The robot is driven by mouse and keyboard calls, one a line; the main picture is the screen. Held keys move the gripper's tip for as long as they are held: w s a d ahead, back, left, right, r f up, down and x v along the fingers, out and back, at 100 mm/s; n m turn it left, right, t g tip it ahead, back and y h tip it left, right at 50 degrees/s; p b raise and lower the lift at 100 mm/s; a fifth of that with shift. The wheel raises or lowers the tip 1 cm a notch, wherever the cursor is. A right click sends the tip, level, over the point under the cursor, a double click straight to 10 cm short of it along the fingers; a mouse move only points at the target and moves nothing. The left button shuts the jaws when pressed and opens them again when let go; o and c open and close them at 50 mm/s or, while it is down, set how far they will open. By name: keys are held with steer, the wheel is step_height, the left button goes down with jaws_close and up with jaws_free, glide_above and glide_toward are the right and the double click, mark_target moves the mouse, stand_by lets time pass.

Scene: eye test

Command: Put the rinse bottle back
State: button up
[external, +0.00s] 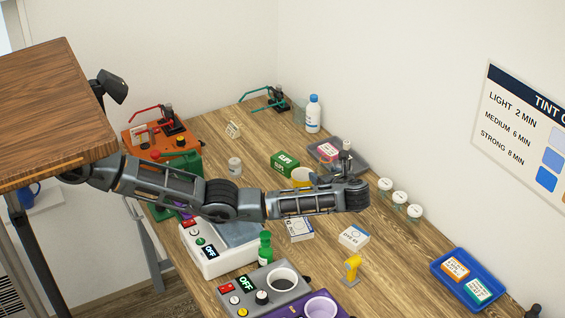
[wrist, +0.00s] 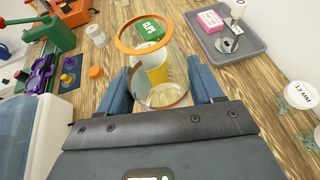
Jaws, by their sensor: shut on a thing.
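A white bottle with a blue cap (external: 313,116) stands upright at the back of the bench, near the wall. A small green bottle (external: 265,248) stands at the front between the control boxes. I cannot read either label as a rinse bottle. My gripper (external: 315,181) is well in front of the white bottle. In the wrist view my gripper (wrist: 163,80) has its blue fingers on both sides of a clear orange-rimmed cup (wrist: 172,92) and is shut on it. Yellow shows through the clear wall. The cup's underside is hard to see, so its height above the bench is unclear.
A green clips box (external: 285,163) lies just beyond the cup. A grey tray (external: 361,166) with a pink box (external: 327,151) is to the right. White-lidded jars (external: 400,198) line the wall side. White cartons (external: 354,237) and a yellow object (external: 352,268) are nearer.

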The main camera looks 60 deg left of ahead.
mark_target(327, 153)
step_height(327, 153, up, 8)
steer(key=shift+r, duration=0.2)
steer(key=s+a+n+g+p, duration=0.1)
steer(key=s+a+p, duration=0.3)
steer(key=a, duration=0.9)
steer(key=s+a+n+g+p, duration=0.1)
steer(key=s+a+p, duration=0.35)
steer(key=a, duration=0.75)
steer(key=w+a+f+b, duration=0.1)
steer(key=a+f+b, duration=0.1)
steer(key=f, duration=0.3)
steer(key=w+a+f+b, duration=0.1)
steer(key=a+f+b, duration=0.1)
steer(key=a+f, duration=0.3)
steer(key=w+a+f+b, duration=0.1)
steer(key=a+f+b, duration=0.1)
steer(key=a+f, duration=0.2)
steer(key=shift+w+a+f, duration=0.15)
steer(key=shift+f, duration=0.4)
steer(key=shift+w+a+f, duration=0.1)
steer(key=shift+w+f, duration=0.05)
steer(key=shift+f, duration=0.35)
steer(key=shift+r, duration=0.1)
